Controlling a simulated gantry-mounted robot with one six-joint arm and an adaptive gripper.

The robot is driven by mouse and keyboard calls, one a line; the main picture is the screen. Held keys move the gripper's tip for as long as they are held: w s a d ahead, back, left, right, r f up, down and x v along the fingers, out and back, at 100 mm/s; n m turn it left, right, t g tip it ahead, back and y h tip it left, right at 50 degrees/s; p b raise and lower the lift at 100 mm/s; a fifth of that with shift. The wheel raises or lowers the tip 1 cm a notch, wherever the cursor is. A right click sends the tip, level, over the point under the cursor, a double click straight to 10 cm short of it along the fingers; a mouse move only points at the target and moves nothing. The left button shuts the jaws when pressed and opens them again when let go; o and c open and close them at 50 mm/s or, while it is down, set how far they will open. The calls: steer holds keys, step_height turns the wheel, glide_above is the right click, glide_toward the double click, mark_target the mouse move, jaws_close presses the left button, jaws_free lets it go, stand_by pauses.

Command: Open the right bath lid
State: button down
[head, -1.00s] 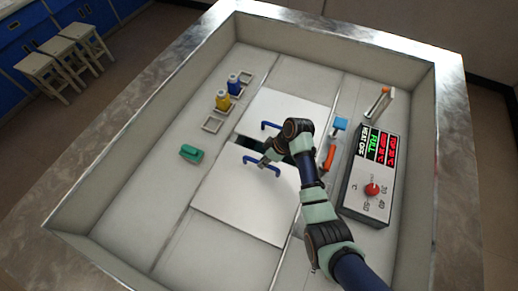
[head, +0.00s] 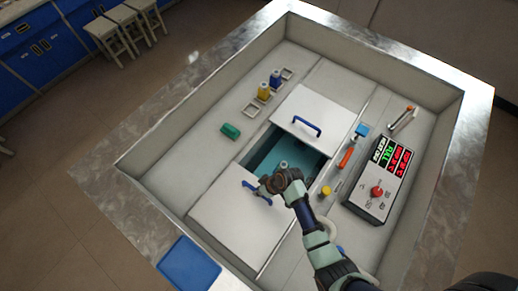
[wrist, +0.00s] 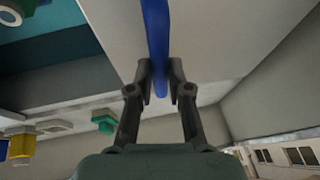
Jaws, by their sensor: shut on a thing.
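The near white bath lid (head: 232,228) lies toward the lower left in the head view. Its blue handle (head: 250,184) is between the fingers of my gripper (head: 260,189). In the wrist view my gripper (wrist: 159,72) is shut on this blue handle (wrist: 156,35), part of which the fingers hide. Beside the lid, the open bath (head: 268,158) shows teal inside. The far white lid (head: 322,102) lies beyond the opening, with its own blue handle (head: 307,124) free. My arm hides part of the opening's near right corner.
A control box (head: 378,180) with a red knob stands right of the bath. Yellow (head: 264,91) and blue (head: 276,79) bottles stand in holders at the upper left, near a green item (head: 230,131). A blue tray (head: 188,265) sits at the rim.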

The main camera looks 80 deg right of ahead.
steer(key=shift+w, duration=0.1)
steer(key=c, duration=1.1)
jaws_free()
steer(key=v, duration=1.2)
steer(key=shift+a+r, duration=0.1)
